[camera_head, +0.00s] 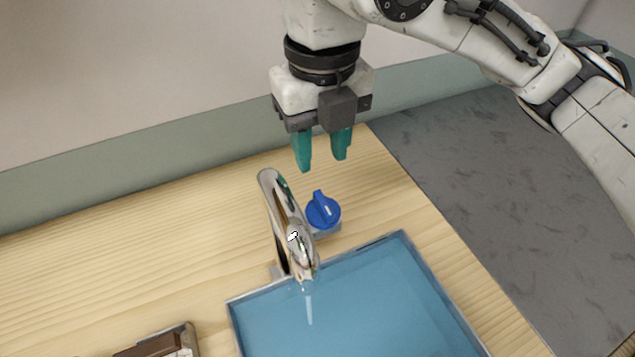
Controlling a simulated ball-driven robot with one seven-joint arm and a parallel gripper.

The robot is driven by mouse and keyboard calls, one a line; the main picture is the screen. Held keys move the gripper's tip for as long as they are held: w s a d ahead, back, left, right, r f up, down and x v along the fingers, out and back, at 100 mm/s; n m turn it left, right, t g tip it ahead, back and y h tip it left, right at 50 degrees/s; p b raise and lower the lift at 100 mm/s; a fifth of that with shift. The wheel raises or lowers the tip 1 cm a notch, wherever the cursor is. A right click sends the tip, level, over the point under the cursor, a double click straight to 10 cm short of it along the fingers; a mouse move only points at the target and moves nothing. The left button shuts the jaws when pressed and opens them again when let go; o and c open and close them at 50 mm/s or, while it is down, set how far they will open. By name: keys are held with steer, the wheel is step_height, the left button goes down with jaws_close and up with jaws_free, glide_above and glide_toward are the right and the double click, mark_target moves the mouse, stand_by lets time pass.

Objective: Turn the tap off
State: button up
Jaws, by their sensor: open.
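A chrome tap (272,205) stands on the wooden counter at the back edge of a blue basin. A thin stream of water (308,308) runs from its spout into the basin. A blue knob (323,211) with a raised ridge and a white mark sits just right of the tap, on a small grey mount. My gripper (323,165) hangs above the knob, pointing down, with its two teal fingers apart and nothing between them. The fingers look clear of the tap and the knob.
The blue basin (420,262) has a thin grey rim. A brown and grey object (165,343) is cut off at the bottom left. The wooden counter (130,260) is bare on the left. A wall stands behind, and a dark grey floor (480,190) lies right.

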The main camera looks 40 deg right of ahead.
mark_target(321, 197)
step_height(321, 197, down, 9)
steer(key=shift+f+b, duration=0.15)
steer(key=shift+b, duration=0.3)
jaws_close()
stand_by(0.3)
